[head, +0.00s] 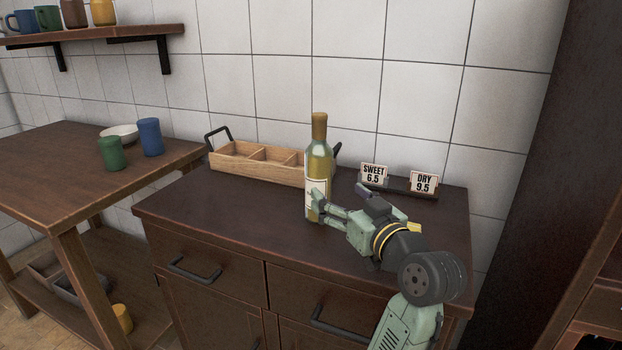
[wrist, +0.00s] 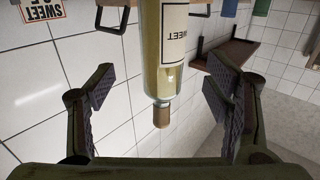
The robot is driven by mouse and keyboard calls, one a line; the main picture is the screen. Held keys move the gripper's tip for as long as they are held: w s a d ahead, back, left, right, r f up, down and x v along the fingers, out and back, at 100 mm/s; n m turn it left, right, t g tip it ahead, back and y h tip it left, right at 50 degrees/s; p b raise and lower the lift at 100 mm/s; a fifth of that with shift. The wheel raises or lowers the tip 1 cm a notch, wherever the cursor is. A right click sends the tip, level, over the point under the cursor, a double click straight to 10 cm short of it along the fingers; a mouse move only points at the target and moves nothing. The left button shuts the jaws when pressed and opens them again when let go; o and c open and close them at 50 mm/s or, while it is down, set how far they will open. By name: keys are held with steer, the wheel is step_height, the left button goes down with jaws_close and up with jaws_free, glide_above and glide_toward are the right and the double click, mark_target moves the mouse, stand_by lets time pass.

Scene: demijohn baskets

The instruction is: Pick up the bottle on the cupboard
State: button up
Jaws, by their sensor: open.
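The bottle (head: 318,165) stands upright on the dark wooden cupboard (head: 210,215). It holds pale yellow liquid and has a tan top and a white label. In the wrist view the bottle (wrist: 165,75) appears upside down, with SWEET on its label. My gripper (head: 323,205) is open at the lower part of the bottle, coming from the right. In the wrist view its two fingers stand on either side of the bottle, with gaps at both sides. I cannot tell whether a finger touches it.
A wooden divided crate (head: 235,163) with black handles stands behind the bottle. Right of it a dark stand (head: 398,186) carries a SWEET 6.5 sign (head: 373,175) and a DRY 9.5 sign (head: 423,183). A table at left holds green and blue cups (head: 151,137). The cupboard top's front left is clear.

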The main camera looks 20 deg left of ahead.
mark_target(325, 184)
steer(key=x, duration=0.4)
steer(key=shift+a+p, duration=0.1)
steer(key=shift+p, duration=0.3)
steer(key=p+x, duration=0.1)
steer(key=x, duration=0.4)
steer(key=shift+s+f+p, duration=0.1)
steer(key=shift+p, duration=0.3)
steer(key=shift+c, duration=0.2)
jaws_close()
